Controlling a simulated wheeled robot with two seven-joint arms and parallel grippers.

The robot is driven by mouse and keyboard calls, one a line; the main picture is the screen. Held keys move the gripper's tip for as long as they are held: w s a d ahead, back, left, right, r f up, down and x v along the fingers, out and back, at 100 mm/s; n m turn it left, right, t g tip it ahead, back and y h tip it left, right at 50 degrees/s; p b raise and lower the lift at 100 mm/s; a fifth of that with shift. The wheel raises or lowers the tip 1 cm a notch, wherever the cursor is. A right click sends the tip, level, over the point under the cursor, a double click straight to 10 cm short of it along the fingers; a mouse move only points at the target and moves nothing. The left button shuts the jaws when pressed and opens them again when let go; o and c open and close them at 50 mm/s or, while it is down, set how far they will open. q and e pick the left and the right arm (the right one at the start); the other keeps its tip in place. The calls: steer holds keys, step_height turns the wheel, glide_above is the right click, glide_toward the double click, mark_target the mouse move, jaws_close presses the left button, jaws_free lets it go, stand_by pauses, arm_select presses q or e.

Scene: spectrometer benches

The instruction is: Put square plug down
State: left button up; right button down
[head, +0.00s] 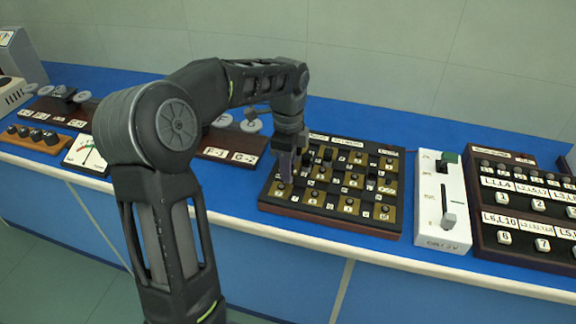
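My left gripper (285,165) points down over the left part of a checkered plug board (330,218). The board has a dark wooden frame, black and tan squares and several small dark plugs. The fingers look narrow and close together, and the arm's angle hides whether they are open or shut. I cannot pick out the square plug with certainty; the fingers and wrist hide the spot below them. My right gripper is not in view.
A white switch box (442,215) with two levers stands right of the board. A dark panel with labelled knobs (520,240) fills the right end. Left of my arm are a meter (88,156) and a wooden knob strip (36,138). Blue bench top (400,128) is clear behind the board.

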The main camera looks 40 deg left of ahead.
arm_select(q)
steer(key=o, duration=0.5)
steer(key=shift+c, duration=0.2)
steer(key=shift+r, duration=0.15)
step_height(320, 180, up, 6)
steer(key=shift+r, duration=0.2)
step_height(320, 180, up, 6)
steer(key=p, duration=0.4)
steer(key=shift+f, duration=0.15)
